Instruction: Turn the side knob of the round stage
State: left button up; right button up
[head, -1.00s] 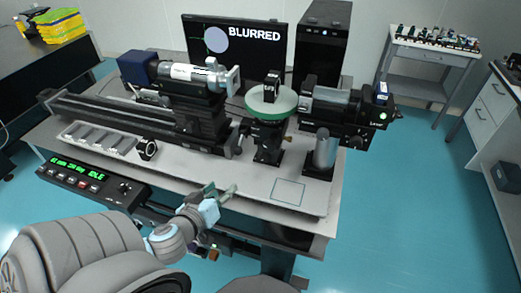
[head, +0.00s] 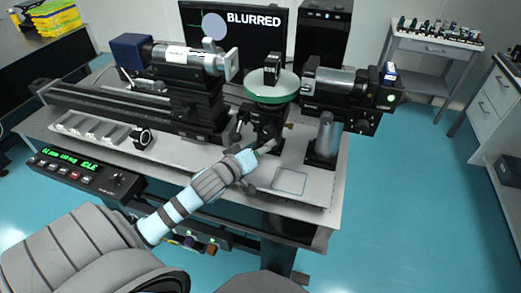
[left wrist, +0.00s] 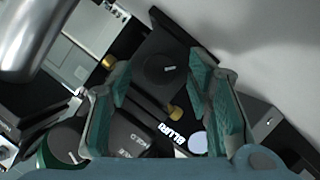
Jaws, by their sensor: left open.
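The round stage (head: 272,90), with a pale top and green rim, stands on a black post mount on the optical table and carries a small black block (head: 272,66). My left gripper (head: 266,148) is just in front of the stage's lower mount in the head view. In the left wrist view, its two teal fingers (left wrist: 162,100) are apart with nothing held. My right gripper is not in view.
A monitor (head: 237,35) reading BLURRED stands behind. A laser unit (head: 335,88) and silver post (head: 325,137) are to the right, a tube on a rail (head: 185,58) to the left. An outlined square (head: 290,182) lies on bare tabletop.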

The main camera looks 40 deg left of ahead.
pick_arm(q)
grip_shut()
jog(key=shift+s+a+r+n+t+h+p, duration=0.1)
jog(key=shift+n+t+h+p, duration=0.3)
jog(key=shift+n+p, duration=1.1)
jog(key=shift+p, duration=0.55)
jog(key=shift+f+n+t+h, duration=0.25)
jog(key=shift+n+t+h, duration=0.05)
jog(key=shift+n+t, duration=0.1)
jog(key=shift+f+n+t, duration=0.1)
jog(key=shift+n+t, duration=0.2)
jog(key=shift+n, duration=0.4)
grip_release()
